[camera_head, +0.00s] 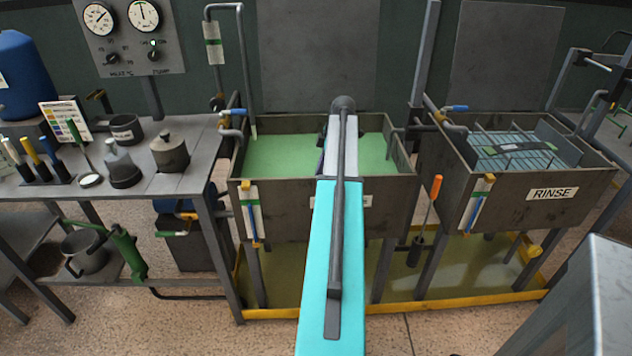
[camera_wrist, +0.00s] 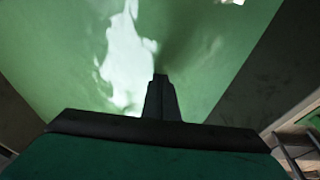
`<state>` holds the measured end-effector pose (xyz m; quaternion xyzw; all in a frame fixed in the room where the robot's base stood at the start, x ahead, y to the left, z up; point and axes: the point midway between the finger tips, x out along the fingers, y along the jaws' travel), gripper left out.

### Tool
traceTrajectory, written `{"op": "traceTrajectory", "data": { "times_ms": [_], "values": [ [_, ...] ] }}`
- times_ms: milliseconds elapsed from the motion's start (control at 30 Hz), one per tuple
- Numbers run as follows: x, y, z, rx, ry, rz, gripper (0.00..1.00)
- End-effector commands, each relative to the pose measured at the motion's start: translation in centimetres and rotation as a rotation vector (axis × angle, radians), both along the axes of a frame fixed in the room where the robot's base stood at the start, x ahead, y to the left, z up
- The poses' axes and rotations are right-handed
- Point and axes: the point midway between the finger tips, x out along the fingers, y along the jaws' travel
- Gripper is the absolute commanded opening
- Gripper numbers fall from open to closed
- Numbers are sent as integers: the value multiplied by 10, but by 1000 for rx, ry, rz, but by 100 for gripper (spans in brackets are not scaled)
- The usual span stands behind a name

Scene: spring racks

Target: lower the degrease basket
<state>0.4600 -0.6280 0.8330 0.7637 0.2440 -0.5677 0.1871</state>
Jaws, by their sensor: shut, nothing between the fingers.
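My turquoise arm (camera_head: 333,240) reaches out over a tank of green liquid (camera_head: 280,155), and the tank's front label is mostly hidden behind it. My gripper (camera_wrist: 160,78) shows in the wrist view with its dark fingers together and nothing between them. It points toward the green liquid, which has a bright reflection; I cannot tell how high above it the fingertips are. In the head view the gripper is hidden by the arm. I cannot make out a degrease basket in either view; the liquid surface shows plain on both sides of the arm.
The tank marked RINSE (camera_head: 553,193) stands to the right and holds a wire rack (camera_head: 515,155). A bench (camera_head: 150,183) with tools and pots is at the left, below a gauge panel (camera_head: 125,40). A grey block (camera_head: 610,290) stands close at the lower right.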

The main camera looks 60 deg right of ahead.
Motion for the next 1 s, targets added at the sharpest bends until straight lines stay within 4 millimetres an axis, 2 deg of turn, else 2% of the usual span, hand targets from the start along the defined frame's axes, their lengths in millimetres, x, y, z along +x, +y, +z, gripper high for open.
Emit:
{"op": "traceTrajectory", "data": {
  "times_ms": [233,833,1000],
  "values": [
    [-4,-3,19,0,0,0,0],
    [-4,-3,22,0,0,2,0],
    [-4,-3,29,0,0,2,0]
  ]
}}
